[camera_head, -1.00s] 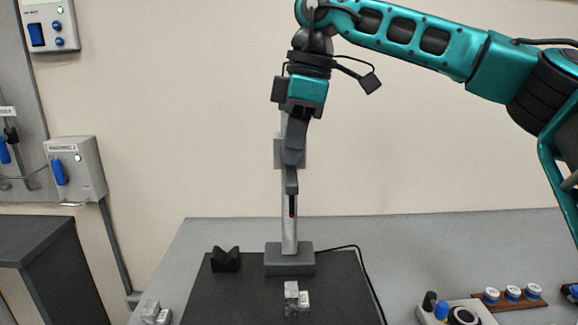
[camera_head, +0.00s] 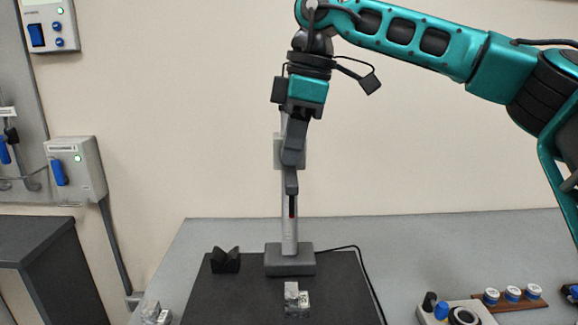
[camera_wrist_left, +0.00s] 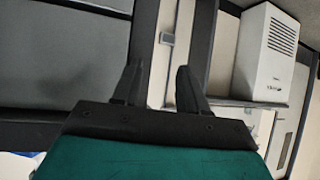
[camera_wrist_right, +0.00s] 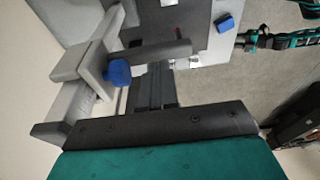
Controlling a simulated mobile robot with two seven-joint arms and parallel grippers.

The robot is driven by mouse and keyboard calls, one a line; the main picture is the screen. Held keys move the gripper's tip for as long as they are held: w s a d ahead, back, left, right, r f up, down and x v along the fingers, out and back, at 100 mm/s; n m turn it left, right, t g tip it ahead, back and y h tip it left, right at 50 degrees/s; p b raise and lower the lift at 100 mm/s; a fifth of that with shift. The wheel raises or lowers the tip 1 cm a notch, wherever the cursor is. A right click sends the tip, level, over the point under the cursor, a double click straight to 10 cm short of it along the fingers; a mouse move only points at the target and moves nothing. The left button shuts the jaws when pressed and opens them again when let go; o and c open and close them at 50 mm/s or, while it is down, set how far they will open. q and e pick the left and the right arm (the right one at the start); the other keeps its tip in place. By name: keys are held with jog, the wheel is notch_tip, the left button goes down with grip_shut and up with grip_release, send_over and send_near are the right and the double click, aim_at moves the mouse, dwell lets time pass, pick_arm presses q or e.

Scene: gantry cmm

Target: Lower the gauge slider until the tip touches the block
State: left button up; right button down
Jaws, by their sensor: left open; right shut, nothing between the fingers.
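The height gauge's upright column (camera_head: 289,228) rises from a grey base (camera_head: 289,260) on the dark mat. Its slider (camera_head: 278,150) is mostly hidden behind my right gripper in the head view. The right wrist view shows grey gauge parts with a blue knob (camera_wrist_right: 117,72) and a dark arm (camera_wrist_right: 160,53) reaching right. My right gripper (camera_head: 291,190) points down in front of the column; its fingers (camera_wrist_right: 154,85) are together and empty, close beside the knob. The metal block (camera_head: 297,300) stands on the mat before the base. I cannot make out the tip. My left gripper (camera_wrist_left: 155,80) is open and empty.
A black V-block (camera_head: 226,260) stands left of the base. Small metal blocks (camera_head: 155,313) lie at the table's left edge. A control box (camera_head: 455,313) and a rack of capped jars (camera_head: 512,296) are at right. A black cable runs along the mat's right side.

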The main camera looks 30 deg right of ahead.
aim_at(294, 174)
dwell(0.4)
jog(key=shift+f+b, duration=1.6)
jog(key=shift+f, duration=0.35)
jog(key=shift+f+b, duration=0.6)
jog(key=shift+f, duration=0.15)
jog(key=shift+f+b, duration=1.3)
jog(key=shift+f, duration=0.35)
jog(key=shift+f+b, duration=0.6)
jog(key=shift+f, duration=0.15)
pick_arm(q)
notch_tip(294, 174, down, 7)
jog(key=w+d+h+b, duration=0.1)
jog(key=d+b, duration=0.1)
jog(key=b, duration=0.1)
jog(key=shift+w+d+f, duration=0.15)
jog(key=shift+w+d, duration=0.2)
jog(key=shift+d, duration=0.05)
pick_arm(e)
jog(key=shift+f, duration=2.3)
pick_arm(q)
jog(key=shift+f+b, duration=0.65)
jog(key=shift+b, duration=0.15)
pick_arm(e)
jog(key=shift+f, duration=0.8)
pick_arm(q)
jog(key=shift+r, duration=0.1)
pick_arm(e)
jog(key=shift+r, duration=0.1)
